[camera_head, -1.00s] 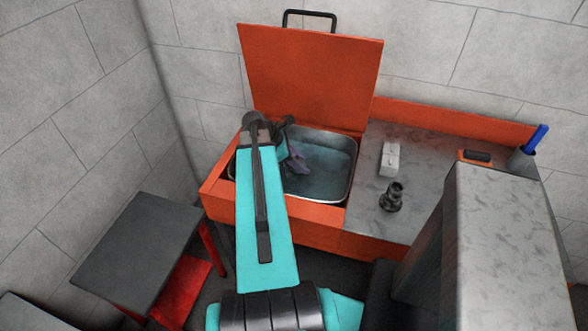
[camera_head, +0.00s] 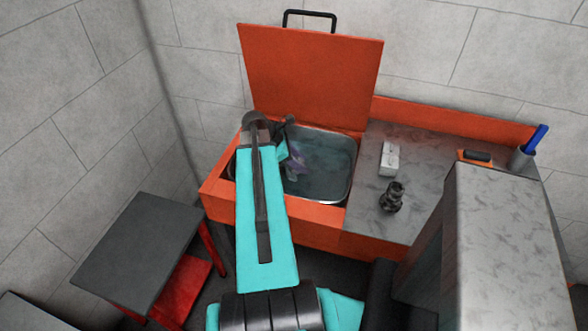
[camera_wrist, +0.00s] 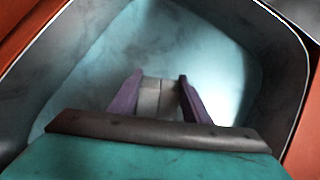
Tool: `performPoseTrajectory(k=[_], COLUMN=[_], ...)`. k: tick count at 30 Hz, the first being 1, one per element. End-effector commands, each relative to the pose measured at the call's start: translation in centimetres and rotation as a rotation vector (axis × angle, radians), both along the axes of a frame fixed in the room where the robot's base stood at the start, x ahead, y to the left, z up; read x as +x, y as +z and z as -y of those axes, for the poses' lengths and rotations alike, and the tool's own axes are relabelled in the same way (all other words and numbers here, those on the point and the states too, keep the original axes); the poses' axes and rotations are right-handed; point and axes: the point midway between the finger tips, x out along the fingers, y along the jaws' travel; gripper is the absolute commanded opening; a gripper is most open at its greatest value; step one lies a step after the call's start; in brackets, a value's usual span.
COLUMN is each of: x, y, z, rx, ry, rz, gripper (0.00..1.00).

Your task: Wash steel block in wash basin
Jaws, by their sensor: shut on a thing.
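The wash basin (camera_head: 322,165) is a metal tub set in an orange cabinet, with bluish water in it; its orange lid stands open. My gripper (camera_head: 297,163) reaches down into the basin at its left part. In the wrist view my gripper (camera_wrist: 160,92) has two purple fingers shut on a light grey block, the steel block (camera_wrist: 150,98). The block is inside the basin and looks under the water. The basin wall (camera_wrist: 275,60) also shows in the wrist view. In the head view my gripper and arm hide the block.
A marble counter (camera_head: 375,220) right of the basin carries a white block-like object (camera_head: 389,159) and a dark fitting (camera_head: 391,197). A cup with a blue-handled tool (camera_head: 524,157) stands at far right. A dark table (camera_head: 140,240) is at left. The raised lid (camera_head: 310,80) stands behind the basin.

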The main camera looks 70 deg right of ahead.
Motion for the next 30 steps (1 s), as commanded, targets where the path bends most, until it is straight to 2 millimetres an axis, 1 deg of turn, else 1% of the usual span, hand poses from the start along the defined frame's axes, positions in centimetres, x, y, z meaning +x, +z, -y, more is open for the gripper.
performPoseTrajectory(k=[30], x=[0.0], y=[4.8], z=[0.0], rx=[-0.001], ry=[0.001], rz=[0.000], gripper=[0.01])
